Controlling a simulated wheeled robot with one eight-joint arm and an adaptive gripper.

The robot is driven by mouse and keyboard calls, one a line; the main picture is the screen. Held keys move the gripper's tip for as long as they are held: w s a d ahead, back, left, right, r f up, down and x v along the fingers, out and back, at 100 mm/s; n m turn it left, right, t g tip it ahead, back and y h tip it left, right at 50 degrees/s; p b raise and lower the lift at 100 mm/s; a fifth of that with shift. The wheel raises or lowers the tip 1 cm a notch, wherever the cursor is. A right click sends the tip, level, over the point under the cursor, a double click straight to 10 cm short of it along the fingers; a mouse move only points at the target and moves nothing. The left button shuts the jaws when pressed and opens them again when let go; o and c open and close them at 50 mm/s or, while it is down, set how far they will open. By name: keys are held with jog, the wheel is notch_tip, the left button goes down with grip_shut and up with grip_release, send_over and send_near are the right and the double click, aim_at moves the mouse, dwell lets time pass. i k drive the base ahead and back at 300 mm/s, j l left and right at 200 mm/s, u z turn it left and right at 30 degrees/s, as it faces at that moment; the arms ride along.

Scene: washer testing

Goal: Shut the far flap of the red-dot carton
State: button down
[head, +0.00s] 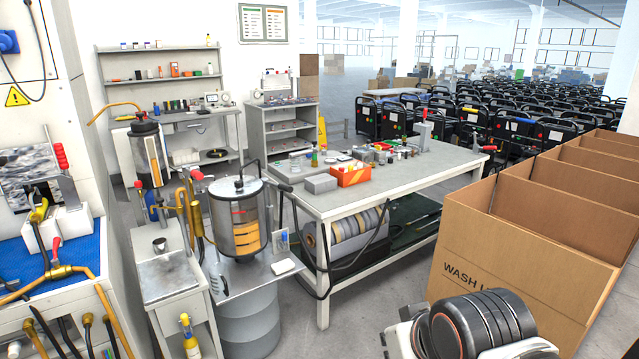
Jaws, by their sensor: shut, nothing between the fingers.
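Large brown cardboard cartons (530,240) stand in a row at the right. The nearest has "WASH" and part of another word printed on its front. Its top is open and upright cardboard panels rise behind it; I cannot tell which are flaps and which are walls. No red dot shows on any carton, so I cannot tell which is the red-dot one. My arm's dark, rounded joint is at the bottom right, in front of the nearest carton and hiding its lower front. My gripper is not in view.
A grey workbench (415,183) with small parts and a red-orange box (351,174) stands left of the cartons. A steel tank (237,215) stands on a drum further left. Many black machines fill the floor behind. Some bare floor shows between bench and cartons.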

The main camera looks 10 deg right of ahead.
aim_at(478, 196)
jog(key=i+l+z, duration=0.2)
jog(key=i+z, duration=0.15)
jog(key=i, duration=0.15)
jog(key=i+l+z, duration=0.1)
jog(key=i+z, duration=0.25)
jog(key=i, duration=0.2)
jog(key=i+j+z, duration=0.1)
jog(key=i+z, duration=0.25)
jog(key=i, duration=0.2)
jog(key=i+l+u, duration=0.3)
jog(key=i+l, duration=0.7)
jog(key=i, duration=0.05)
